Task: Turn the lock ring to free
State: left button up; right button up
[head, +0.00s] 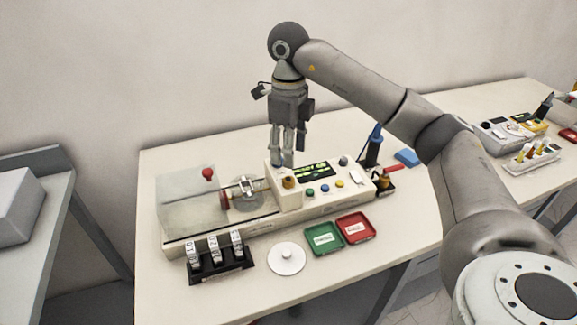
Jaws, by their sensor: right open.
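The bench device (270,215) is a long cream unit on the table, with a clear cover (185,200) over its left part. A brown-orange knob-like piece (289,183) stands on its control block. A dark red disc (225,201) sits on a metal shaft assembly (243,187) to the left. I cannot tell for sure which part is the lock ring. My right gripper (282,160) points down just above and behind the brown-orange piece, open, with nothing visible between its fingers. Whether it touches the device is unclear. My left gripper is out of view.
A black rack (220,269) with several labelled pieces, a white round lid (286,259), a green tray (323,239) and a red tray (357,228) lie in front. A blue-handled tool (375,145) stands at right.

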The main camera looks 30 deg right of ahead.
jog(key=shift+r, duration=1.9)
